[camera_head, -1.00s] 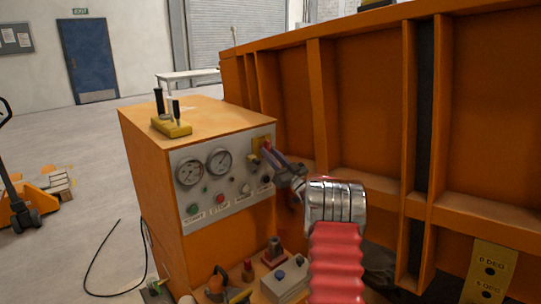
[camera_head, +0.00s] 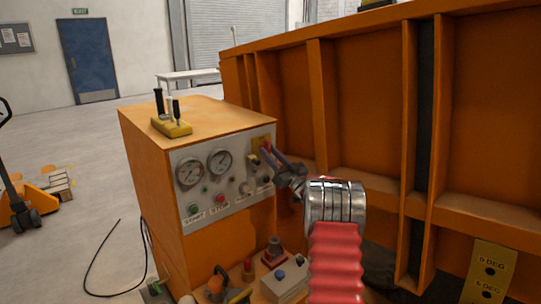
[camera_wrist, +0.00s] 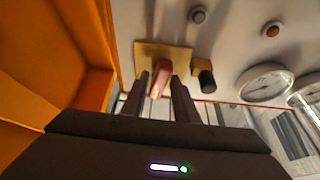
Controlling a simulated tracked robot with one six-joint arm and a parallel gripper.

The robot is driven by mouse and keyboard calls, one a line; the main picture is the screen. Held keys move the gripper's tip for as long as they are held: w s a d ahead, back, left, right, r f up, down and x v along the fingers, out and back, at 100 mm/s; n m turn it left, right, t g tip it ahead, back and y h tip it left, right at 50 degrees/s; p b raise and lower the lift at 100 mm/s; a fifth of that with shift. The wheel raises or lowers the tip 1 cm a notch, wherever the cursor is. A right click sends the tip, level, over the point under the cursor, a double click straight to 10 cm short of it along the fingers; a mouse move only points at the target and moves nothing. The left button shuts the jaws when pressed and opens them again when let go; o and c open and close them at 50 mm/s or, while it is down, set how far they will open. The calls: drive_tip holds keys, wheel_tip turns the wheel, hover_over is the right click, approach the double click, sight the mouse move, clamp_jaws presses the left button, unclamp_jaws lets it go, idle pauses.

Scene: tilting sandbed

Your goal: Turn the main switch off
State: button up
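The main switch, a red handle (camera_wrist: 160,78) on a yellow plate (camera_wrist: 172,57), shows in the wrist view. In the head view its yellow plate (camera_head: 258,146) is at the upper right of the grey control panel (camera_head: 222,178). My gripper (camera_wrist: 160,84) has one dark finger on each side of the red handle, very close to it. I cannot tell whether both fingers press on it. In the head view my gripper (camera_head: 268,152) reaches the panel beside the plate, and the fingers partly hide the handle.
A black knob (camera_wrist: 204,75) sits right beside the plate in the wrist view. Gauges (camera_head: 219,162) and push buttons fill the panel. A yellow lever block (camera_head: 171,127) stands on the orange cabinet (camera_head: 155,185). The tall orange sandbed wall (camera_head: 365,110) stands close on the right.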

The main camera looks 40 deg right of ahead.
drive_tip(key=shift+o, duration=0.9)
drive_tip(key=shift+s, duration=0.1)
drive_tip(key=shift+s+f, duration=0.15)
drive_tip(key=shift+s, duration=0.05)
drive_tip(key=v, duration=1.3)
